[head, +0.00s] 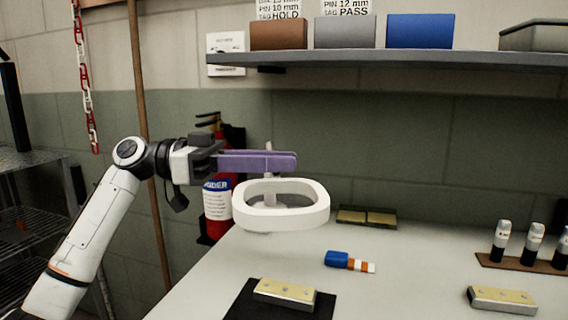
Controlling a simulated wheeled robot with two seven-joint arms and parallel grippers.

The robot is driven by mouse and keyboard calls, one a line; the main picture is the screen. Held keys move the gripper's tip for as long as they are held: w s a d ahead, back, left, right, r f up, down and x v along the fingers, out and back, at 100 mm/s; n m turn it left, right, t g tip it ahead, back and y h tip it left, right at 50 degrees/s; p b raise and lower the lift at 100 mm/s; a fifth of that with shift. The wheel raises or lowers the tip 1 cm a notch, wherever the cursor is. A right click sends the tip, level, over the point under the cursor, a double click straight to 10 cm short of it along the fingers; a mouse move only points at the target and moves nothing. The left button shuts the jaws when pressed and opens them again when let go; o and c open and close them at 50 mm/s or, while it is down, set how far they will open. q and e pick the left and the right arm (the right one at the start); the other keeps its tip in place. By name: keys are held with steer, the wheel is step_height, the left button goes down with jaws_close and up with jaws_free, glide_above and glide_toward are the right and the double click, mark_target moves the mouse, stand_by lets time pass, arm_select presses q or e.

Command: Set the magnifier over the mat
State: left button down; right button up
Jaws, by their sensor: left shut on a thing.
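The magnifier (316,210) is a thick white oval frame with an open middle and a thin upright stem. My left gripper (283,160) has purple fingers and is shut on the magnifier's stem. The frame hangs just below the fingers, over the far left part of the table, and looks clear of the tabletop. The black mat (240,306) lies at the table's near edge, partly cut off by the bottom of the view. A metal block with a yellowish top (284,292) sits on the mat. My right gripper is not in view.
A blue, white and orange stick-like item (348,262) lies mid-table. A similar yellow-topped block (502,299) lies at right, and a rack of several small bottles (534,244) stands behind it. A shelf (400,62) overhangs the back. A red extinguisher (216,205) stands behind my left arm.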

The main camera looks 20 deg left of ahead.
arm_select(q)
steer(key=c, duration=1.6)
jaws_free()
steer(key=shift+s, duration=0.1)
steer(key=shift+a, duration=0.1)
steer(key=v, duration=1)
steer(key=shift+p, duration=0.3)
